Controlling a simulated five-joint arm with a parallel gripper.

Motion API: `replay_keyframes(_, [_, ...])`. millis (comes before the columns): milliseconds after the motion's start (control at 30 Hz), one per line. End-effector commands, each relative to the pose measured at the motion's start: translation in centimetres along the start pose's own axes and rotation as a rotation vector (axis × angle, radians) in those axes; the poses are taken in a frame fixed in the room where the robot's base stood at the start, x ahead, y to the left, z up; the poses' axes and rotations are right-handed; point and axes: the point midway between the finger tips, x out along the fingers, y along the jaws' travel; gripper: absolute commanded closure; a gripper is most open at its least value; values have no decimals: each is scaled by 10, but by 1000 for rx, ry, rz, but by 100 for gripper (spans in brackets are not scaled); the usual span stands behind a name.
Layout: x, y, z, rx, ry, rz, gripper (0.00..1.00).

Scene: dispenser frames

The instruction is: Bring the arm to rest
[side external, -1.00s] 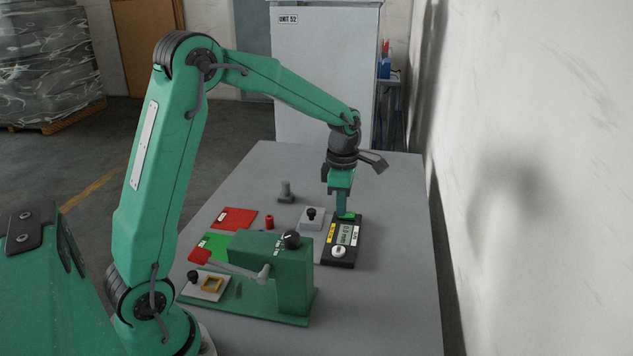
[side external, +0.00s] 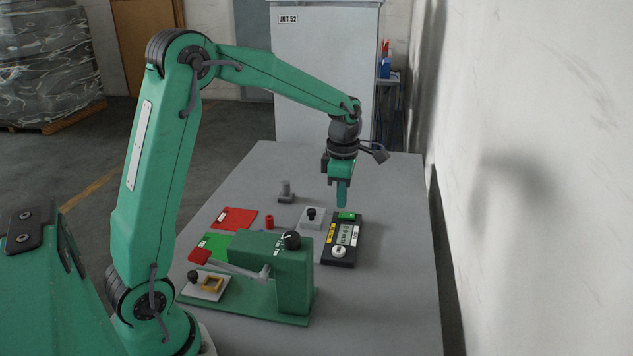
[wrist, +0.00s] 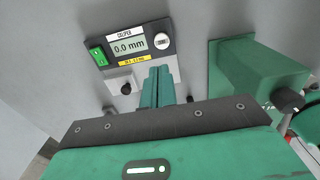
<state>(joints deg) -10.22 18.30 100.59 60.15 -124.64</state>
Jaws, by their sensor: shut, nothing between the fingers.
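My arm reaches over the grey table, with my gripper (side external: 341,205) pointing down above the table. Its fingers are together with nothing between them, and they also show in the wrist view (wrist: 158,84). In the side view the fingertips are just above and beyond the black caliper unit (side external: 340,258), apart from it. The unit has a green button (side external: 347,216), a display and a white knob. In the wrist view the caliper unit (wrist: 172,47) lies past the fingertips, and its display reads 0.0 mm.
A green lever press (side external: 290,280) with a red handle stands in front. Red (side external: 234,218) and green (side external: 215,243) pads, a red cylinder (side external: 269,222), a grey block with a black knob (side external: 312,217) and a grey post (side external: 286,193) sit left of the caliper. A wall bounds the right.

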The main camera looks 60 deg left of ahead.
Motion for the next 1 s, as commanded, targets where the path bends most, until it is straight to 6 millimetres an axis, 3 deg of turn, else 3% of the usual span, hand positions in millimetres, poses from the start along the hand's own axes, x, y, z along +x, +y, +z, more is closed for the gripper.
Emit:
replay_keyframes(167, [-7,-5,-1,55,-8,11,100])
replay_keyframes(367, [-26,-23,-5,245,-26,48,100])
replay_keyframes(700, [-66,-71,-22,753,-47,156,100])
replay_keyframes(1000, [-88,-116,-42,1210,-26,266,100])
